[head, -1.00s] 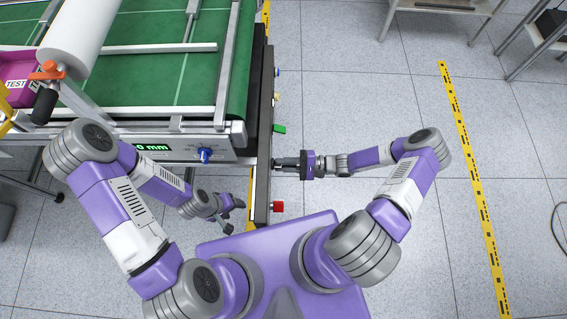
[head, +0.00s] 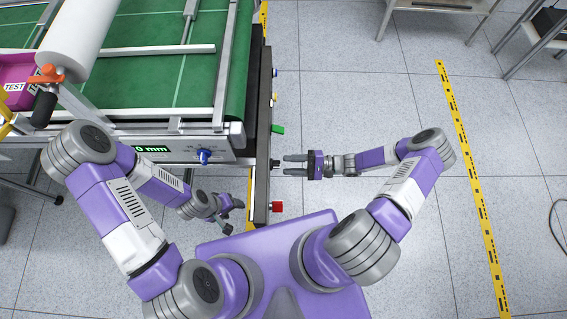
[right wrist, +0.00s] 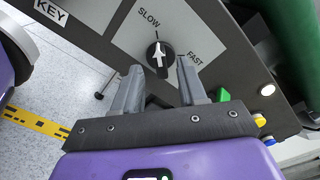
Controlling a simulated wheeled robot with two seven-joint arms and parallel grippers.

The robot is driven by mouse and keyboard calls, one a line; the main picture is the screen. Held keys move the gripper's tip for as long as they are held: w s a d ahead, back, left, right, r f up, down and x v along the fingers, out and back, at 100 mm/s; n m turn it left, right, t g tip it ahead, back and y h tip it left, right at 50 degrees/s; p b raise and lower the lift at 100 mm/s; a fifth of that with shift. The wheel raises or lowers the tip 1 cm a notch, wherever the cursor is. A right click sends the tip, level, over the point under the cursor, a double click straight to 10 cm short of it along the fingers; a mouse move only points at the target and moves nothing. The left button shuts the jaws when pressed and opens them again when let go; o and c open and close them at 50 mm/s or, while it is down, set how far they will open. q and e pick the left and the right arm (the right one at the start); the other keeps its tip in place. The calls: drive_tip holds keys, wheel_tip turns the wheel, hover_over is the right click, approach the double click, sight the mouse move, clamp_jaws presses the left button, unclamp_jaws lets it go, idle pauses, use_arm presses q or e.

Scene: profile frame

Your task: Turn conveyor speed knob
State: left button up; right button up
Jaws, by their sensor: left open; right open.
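The black speed knob (right wrist: 158,58) with a white pointer sits on a pale plate marked SLOW and FAST in the right wrist view. Its pointer aims up near the tick mark, between the two words. In the head view the knob (head: 275,164) stands out from the side panel. My right gripper (head: 284,165) is open and empty, just off the panel. In the right wrist view its fingertips (right wrist: 161,62) appear on either side of the knob, apart from it. My left gripper (head: 228,219) is open and empty, low in front of the conveyor.
The green conveyor (head: 170,85) fills the upper left. On the side panel (head: 262,120) are a green switch (head: 277,129) and a red button (head: 277,207). A blue knob (head: 204,156) sits on the front by a display.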

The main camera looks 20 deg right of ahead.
drive_tip(key=v, duration=0.4)
drive_tip(key=shift+s+d, duration=0.1)
drive_tip(key=shift+d, duration=0.15)
idle(0.3)
